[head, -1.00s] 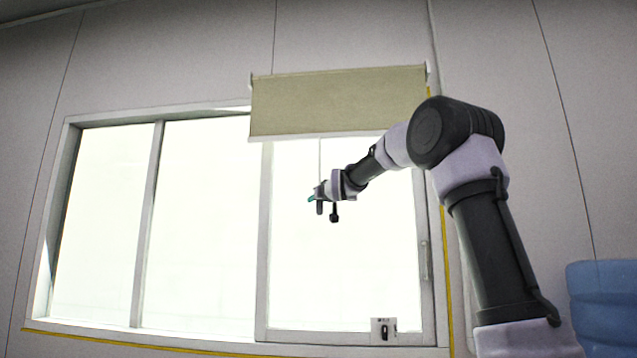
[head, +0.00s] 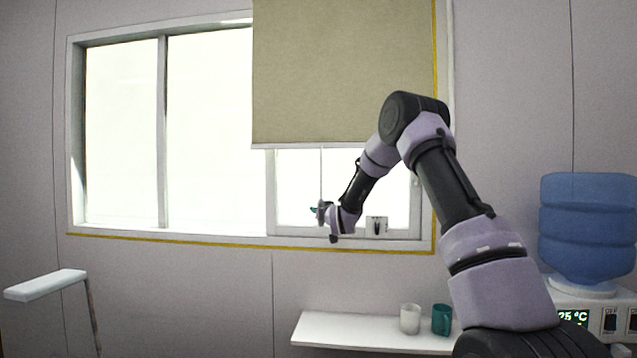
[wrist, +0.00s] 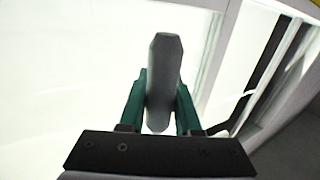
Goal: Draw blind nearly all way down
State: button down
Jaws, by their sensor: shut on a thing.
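The beige roller blind (head: 335,75) hangs over the right part of the window (head: 200,135) in the head view. Its pale bottom bar (head: 330,146) lies above the sill, with a strip of bright glass showing below. A thin cord (head: 321,175) runs from the bar down to my gripper (head: 320,212). In the wrist view my gripper (wrist: 160,100) has its green fingers shut on a grey elongated pull handle (wrist: 163,75), one finger on each side. The top of the blind is out of view.
Below, a white shelf (head: 350,330) holds a white cup (head: 410,318) and a teal mug (head: 441,319). A blue water bottle (head: 587,225) stands at the right. A white armrest-like bar (head: 45,284) is at lower left.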

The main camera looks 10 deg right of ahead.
notch_tip(320, 180, down, 26)
dwell(0.3)
jog(key=c, duration=0.6)
grip_release()
jog(key=s+d, duration=0.1)
jog(key=s, duration=0.9)
jog(key=shift+s+d, duration=0.3)
